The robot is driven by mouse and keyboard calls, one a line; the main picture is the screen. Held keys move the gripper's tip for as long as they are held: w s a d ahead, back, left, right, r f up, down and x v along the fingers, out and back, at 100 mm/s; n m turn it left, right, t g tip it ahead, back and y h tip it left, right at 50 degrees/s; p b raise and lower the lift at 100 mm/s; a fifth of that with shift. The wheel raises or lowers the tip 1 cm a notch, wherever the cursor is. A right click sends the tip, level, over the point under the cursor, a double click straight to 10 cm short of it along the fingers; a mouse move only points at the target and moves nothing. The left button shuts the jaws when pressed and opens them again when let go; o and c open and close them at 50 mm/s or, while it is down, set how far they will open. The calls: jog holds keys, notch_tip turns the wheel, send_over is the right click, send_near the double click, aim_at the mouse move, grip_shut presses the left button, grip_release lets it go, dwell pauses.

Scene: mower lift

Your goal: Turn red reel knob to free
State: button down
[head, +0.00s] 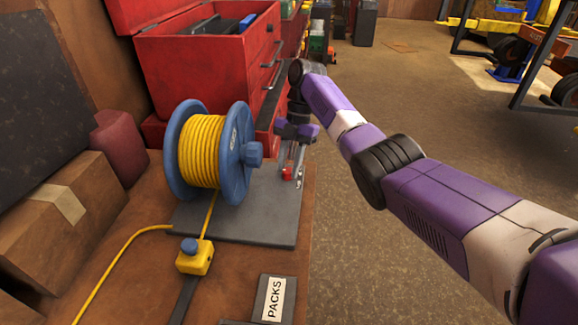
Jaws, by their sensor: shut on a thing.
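The red reel knob (288,173) sits low on the right edge of the grey base plate (262,228), to the right of the cable reel. The blue reel (238,155) is wound with yellow cable and stands upright on the plate. My gripper (292,170) comes down from above, its fingers pointing down, and is shut on the red knob. The fingers cover part of the knob, so its turned position cannot be told.
A yellow box with a blue button (194,257) sits on the cable in front.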

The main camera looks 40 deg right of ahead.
jog(key=c, duration=1.1)
grip_release()
jog(key=shift+p+v, duration=0.75)
jog(key=shift+v, duration=3.15)
